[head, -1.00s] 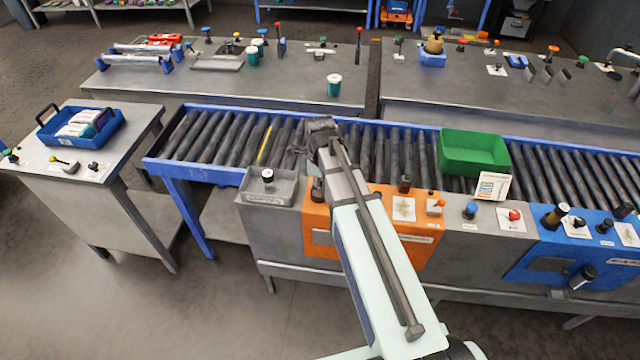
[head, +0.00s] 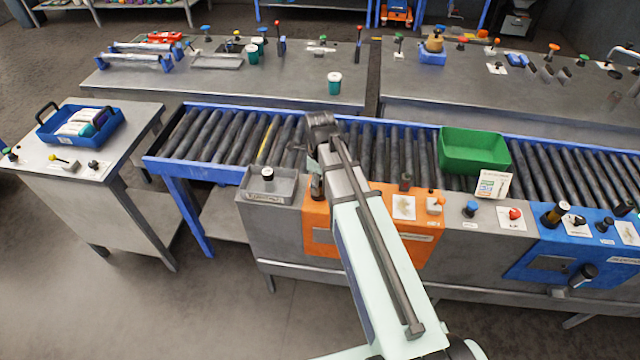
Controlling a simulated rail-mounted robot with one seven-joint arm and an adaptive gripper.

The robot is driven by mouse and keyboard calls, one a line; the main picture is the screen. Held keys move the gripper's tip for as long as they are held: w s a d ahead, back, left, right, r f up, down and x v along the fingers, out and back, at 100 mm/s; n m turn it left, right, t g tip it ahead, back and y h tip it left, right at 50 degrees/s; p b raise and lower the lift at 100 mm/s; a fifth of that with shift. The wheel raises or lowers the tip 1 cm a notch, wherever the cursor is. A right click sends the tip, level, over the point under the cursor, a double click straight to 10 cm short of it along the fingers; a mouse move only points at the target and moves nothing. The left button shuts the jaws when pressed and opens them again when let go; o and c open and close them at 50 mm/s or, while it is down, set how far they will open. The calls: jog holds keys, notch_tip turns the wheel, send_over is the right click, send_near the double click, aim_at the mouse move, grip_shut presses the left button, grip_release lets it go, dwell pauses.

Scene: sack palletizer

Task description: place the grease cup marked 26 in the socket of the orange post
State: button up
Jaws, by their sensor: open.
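The orange post (head: 425,255) is the orange section of the grey console in front of the roller conveyor. My arm crosses it and hides its middle. A dark and amber upright piece (head: 317,188) stands at its left end, partly behind my arm. No number 26 is legible, so I cannot tell which piece is the grease cup, and I cannot make out the socket. My gripper (head: 312,163) is open, just above the post's left end, mostly hidden by my wrist.
A green bin (head: 474,151) sits on the conveyor (head: 215,135), with a white card (head: 493,184) before it. The blue console section (head: 540,262) is at the right. A teal cup (head: 334,84) stands on the back table. A blue tote (head: 80,127) is on the left table.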

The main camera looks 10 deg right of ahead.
notch_tip(320, 180, up, 11)
jog(key=shift+r+b, duration=0.1)
jog(key=shift+b, duration=1.15)
dwell(0.6)
